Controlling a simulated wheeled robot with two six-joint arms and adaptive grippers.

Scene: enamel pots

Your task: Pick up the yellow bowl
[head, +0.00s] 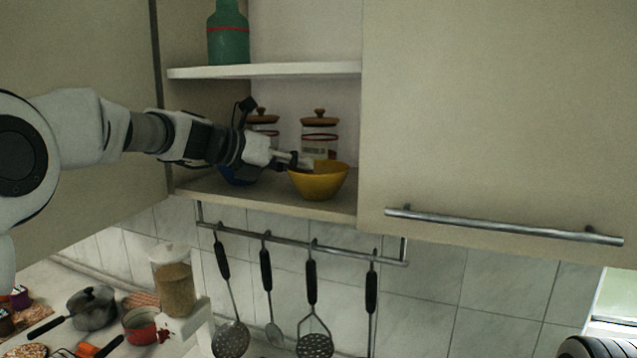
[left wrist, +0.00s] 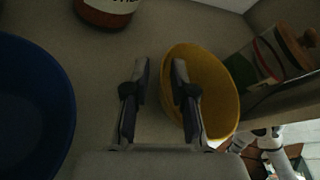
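The yellow bowl (head: 320,184) stands upright on the lower shelf of the open cabinet, near its front edge. My left gripper (head: 297,160) reaches in from the left and is at the bowl's left rim. In the left wrist view, the fingers (left wrist: 157,92) are apart. One finger is over the inside of the yellow bowl (left wrist: 212,82), the other is outside it, with the near rim between them. I cannot tell whether either finger touches the bowl.
A blue bowl (left wrist: 32,105) is left of the gripper, mostly hidden behind my arm in the head view. Lidded jars (head: 320,137) stand behind the yellow bowl. The upper shelf (head: 265,71) is above, and a closed cabinet door (head: 500,120) is to the right.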

